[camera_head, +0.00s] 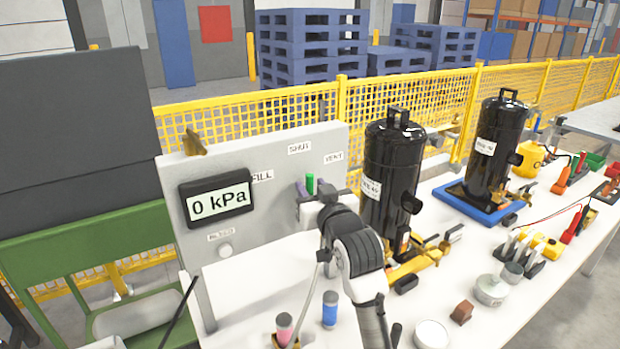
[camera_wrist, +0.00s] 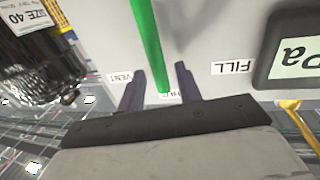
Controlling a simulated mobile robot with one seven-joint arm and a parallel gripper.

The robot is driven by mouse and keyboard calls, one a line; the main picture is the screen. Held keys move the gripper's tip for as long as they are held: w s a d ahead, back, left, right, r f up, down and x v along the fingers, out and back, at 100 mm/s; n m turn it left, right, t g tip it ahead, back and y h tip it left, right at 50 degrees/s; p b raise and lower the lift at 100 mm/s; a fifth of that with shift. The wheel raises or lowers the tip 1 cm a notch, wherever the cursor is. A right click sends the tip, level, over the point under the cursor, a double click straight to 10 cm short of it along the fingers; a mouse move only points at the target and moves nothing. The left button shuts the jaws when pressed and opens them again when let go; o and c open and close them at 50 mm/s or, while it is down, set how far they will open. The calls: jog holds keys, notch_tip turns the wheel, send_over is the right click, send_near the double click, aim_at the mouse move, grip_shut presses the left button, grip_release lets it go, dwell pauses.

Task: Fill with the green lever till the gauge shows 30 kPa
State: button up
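The gauge (camera_head: 218,202) on the pale panel (camera_head: 240,248) reads 0 kPa. The green lever (camera_head: 310,184) shows in front of the panel, below the SHUT label (camera_head: 299,147); FILL (camera_head: 262,176) is to its left and VENT (camera_head: 333,157) to its right. In the wrist view, which is upside down, the green lever (camera_wrist: 148,45) reaches in between my two dark fingers, its tip over the mostly hidden SHUT label. My gripper (camera_wrist: 160,75) is open, with a gap on each side of the lever. Part of the gauge (camera_wrist: 300,55) shows at the right there.
Two black cylinders (camera_head: 388,175) (camera_head: 494,150) stand right of the panel; the farther one is on a blue tray (camera_head: 450,196). A pink-topped bottle (camera_head: 284,328), a blue bottle (camera_head: 330,309) and tins (camera_head: 491,290) stand on the white table. A yellow mesh fence (camera_head: 410,95) runs behind.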

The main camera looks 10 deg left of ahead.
jog(key=shift+x, duration=0.95)
jog(key=shift+c, duration=0.2)
grip_shut()
